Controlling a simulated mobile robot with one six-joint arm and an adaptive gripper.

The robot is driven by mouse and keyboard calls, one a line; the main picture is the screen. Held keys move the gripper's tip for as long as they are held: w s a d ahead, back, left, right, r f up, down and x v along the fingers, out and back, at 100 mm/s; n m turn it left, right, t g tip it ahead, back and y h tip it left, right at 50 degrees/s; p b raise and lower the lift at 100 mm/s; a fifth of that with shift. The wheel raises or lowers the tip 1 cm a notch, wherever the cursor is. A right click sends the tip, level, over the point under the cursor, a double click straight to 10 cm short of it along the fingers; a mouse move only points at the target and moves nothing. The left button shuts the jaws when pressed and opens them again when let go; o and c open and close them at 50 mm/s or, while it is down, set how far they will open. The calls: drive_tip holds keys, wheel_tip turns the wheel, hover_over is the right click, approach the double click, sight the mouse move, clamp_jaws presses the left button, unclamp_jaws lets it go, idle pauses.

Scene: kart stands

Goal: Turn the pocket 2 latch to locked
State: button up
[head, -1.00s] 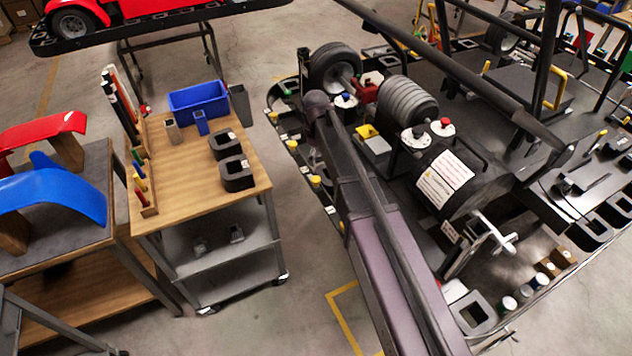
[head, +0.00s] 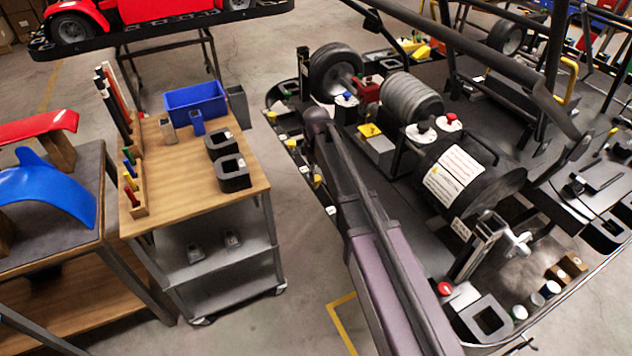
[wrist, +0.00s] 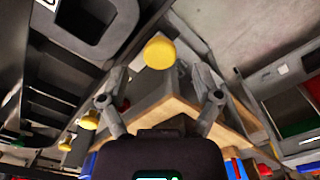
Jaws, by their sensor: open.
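In the wrist view, a round yellow knob (wrist: 160,52) shows between and just beyond the fingertips of my gripper (wrist: 161,82). The two fingers are spread apart with nothing held, and I cannot tell that either touches the knob. Two more yellow knobs (wrist: 90,120) (wrist: 66,143) sit in a row to the lower left. No pocket number is readable, so I cannot tell which knob is the pocket 2 latch or its turn. In the head view, yellow knobs (head: 318,180) line the kart's near left edge; my gripper is hidden there behind my arm.
A wooden-topped cart (head: 175,180) with a blue bin (head: 196,104) and black blocks (head: 233,173) stands left of the kart. A floor gap separates them. A black drum (head: 470,180), frame tubes and a clamp (head: 480,245) crowd the kart to the right.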

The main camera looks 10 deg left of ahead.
drive_tip(key=shift+f+b, duration=1.05)
drive_tip(key=shift+f, duration=0.3)
clamp_jaws()
